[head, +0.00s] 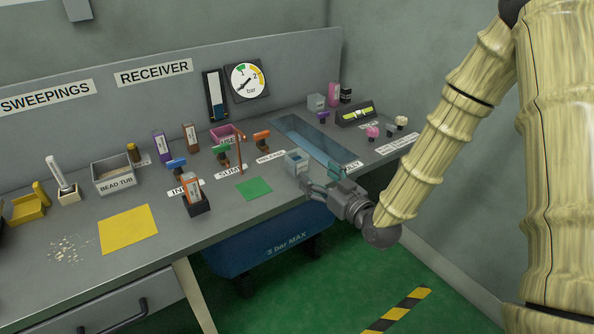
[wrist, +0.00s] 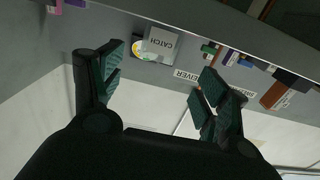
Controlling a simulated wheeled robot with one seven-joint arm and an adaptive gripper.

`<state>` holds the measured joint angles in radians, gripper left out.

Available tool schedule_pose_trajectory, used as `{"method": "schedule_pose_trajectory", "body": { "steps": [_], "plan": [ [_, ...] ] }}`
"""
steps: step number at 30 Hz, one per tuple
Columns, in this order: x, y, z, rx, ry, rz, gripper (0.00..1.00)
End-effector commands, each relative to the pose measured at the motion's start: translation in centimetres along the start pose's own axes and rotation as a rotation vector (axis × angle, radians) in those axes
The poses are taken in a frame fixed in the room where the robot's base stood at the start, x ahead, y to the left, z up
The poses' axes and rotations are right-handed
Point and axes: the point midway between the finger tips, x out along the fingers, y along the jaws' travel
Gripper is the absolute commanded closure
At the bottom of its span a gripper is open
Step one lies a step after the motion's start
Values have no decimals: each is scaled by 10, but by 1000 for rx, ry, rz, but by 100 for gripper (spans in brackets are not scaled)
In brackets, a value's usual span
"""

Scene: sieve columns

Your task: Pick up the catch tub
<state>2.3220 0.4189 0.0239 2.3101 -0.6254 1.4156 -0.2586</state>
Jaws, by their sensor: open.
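The catch tub (head: 297,162) is a small pale grey-blue open box near the front edge of the bench, right of the green square. In the wrist view the catch tub (wrist: 160,43) shows its CATCH label, upside down, beyond and between the fingers. My gripper (head: 318,176) is just in front and to the right of the tub in the head view. In the wrist view my gripper (wrist: 163,72) has its two fingers spread apart with nothing between the tips. The tub seems apart from the fingers.
A sunken blue-grey trough (head: 322,140) lies behind and right of the tub. A bead tub (head: 113,180) stands farther left. A blue tank (head: 268,243) is under the bench edge.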

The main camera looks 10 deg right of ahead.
Motion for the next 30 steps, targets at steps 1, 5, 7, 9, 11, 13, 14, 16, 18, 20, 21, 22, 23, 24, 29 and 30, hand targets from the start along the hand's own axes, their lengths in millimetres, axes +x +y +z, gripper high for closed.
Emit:
{"method": "schedule_pose_trajectory", "body": {
  "steps": [1,5,7,9,11,13,14,16,18,20,21,22,23,24,29,30],
  "plan": [
    [3,0,0,-1,2,0,25],
    [14,1,0,-1,2,2,25],
    [24,1,0,-1,2,1,25],
    [34,1,1,-1,1,1,25],
    [42,2,1,-2,1,2,25],
    [49,2,1,-1,-1,2,25],
    [51,1,1,-1,-1,2,25],
    [55,1,0,0,0,2,25],
    [58,2,0,0,0,2,25],
    [62,2,0,0,0,2,25],
    [66,2,0,0,0,1,25],
    [70,3,0,1,0,2,25],
    [73,3,0,0,1,2,25],
    [79,4,0,0,1,2,25],
    [100,4,-1,-1,0,1,25],
    [103,4,-1,-1,-1,1,25]
  ]
}}
